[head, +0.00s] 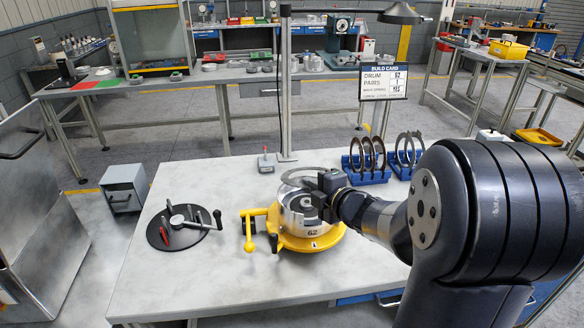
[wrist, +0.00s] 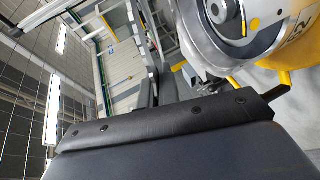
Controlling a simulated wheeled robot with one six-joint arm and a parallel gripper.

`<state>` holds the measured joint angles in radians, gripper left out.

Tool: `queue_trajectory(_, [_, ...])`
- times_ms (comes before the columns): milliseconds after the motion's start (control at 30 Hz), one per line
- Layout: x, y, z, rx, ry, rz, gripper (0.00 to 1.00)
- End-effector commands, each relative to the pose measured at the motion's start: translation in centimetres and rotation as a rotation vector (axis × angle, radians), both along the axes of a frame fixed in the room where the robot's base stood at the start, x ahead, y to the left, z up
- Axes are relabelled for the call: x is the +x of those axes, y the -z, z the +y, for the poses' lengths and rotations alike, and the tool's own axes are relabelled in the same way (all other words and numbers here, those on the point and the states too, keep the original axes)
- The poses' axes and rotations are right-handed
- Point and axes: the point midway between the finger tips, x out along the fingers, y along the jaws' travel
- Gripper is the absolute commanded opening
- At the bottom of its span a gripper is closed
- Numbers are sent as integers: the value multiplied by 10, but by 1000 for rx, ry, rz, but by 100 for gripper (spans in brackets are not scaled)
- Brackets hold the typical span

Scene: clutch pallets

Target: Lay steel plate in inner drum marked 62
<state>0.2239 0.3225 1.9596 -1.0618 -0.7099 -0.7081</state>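The silver drum (head: 297,218) marked 62 stands open-topped in a yellow holder (head: 318,242) at the middle of the table. In the wrist view the drum (wrist: 268,45) fills the upper right corner, its marking partly in view. My gripper (head: 322,186) is over the drum's top, coming in from the right. A flat grey steel plate (head: 297,174), a ring, shows at the gripper, above and behind the drum rim; it looks held there. The fingertips are not clearly seen. Much of the drum's inside is hidden by my gripper.
A blue rack (head: 369,178) of brown rings and another blue rack (head: 402,171) of grey rings stand at the back right. A black disc (head: 183,228) with a handle lies left of the drum. A post and the build card (head: 383,82) stand behind. The front table is clear.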

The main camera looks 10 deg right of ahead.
Motion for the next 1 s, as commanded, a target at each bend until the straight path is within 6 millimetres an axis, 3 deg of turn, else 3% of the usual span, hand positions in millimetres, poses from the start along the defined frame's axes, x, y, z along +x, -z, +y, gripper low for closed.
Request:
queue_trajectory(367, [0,10,0,1,0,-1,0])
queue_trajectory(1000, [0,60,0,0,0,-1,0])
